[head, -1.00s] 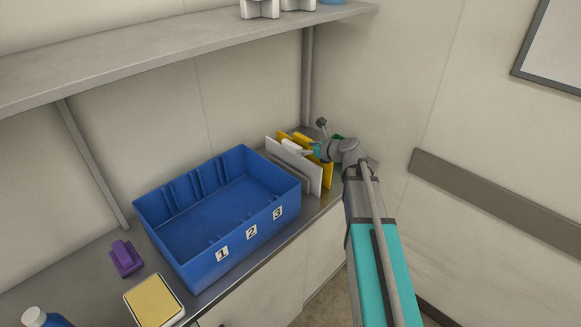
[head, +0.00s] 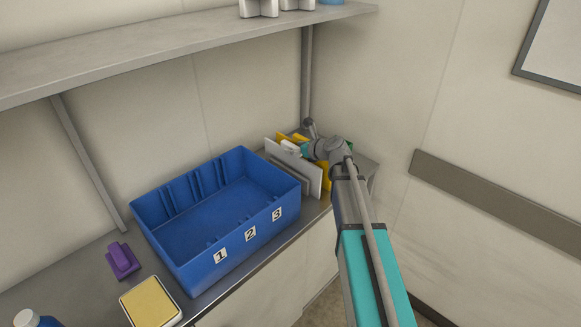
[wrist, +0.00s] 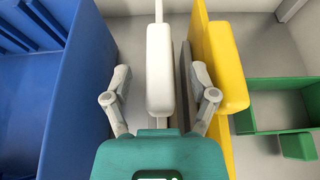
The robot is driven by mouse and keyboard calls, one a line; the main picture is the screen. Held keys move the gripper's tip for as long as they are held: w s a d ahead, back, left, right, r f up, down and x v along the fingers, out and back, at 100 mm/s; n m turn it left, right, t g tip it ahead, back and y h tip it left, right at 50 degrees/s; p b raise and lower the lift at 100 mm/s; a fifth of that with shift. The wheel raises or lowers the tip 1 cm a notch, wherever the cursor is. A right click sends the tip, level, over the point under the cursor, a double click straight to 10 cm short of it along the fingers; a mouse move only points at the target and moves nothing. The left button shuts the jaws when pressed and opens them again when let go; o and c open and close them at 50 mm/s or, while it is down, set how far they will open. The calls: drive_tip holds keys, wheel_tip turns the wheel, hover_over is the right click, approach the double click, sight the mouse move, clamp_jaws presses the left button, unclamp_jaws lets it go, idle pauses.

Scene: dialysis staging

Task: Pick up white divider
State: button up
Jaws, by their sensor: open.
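The white divider (head: 309,176) stands upright to the right of the blue bin in the head view. Its thick white handle (wrist: 160,70) is in the middle of the wrist view, with the thin panel edge beyond it. My gripper (wrist: 161,82) is open, with one finger on each side of the handle and a gap visible on both sides. The right finger is close to the yellow divider (wrist: 213,70), which stands just right of the white one. In the head view my gripper (head: 303,149) is at the divider's top and partly hides the yellow divider.
The blue bin (head: 219,254) has slots marked 1, 2 and 3; its wall is close left of my gripper. A grey upright slab (wrist: 186,75) stands between the dividers. A green open box (wrist: 265,85) is at right. A shelf (head: 180,45) hangs above the counter.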

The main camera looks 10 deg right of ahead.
drive_tip(key=shift+b+x, duration=0.3)
drive_tip(key=shift+x, duration=0.9)
drive_tip(key=shift+c, duration=0.2)
clamp_jaws()
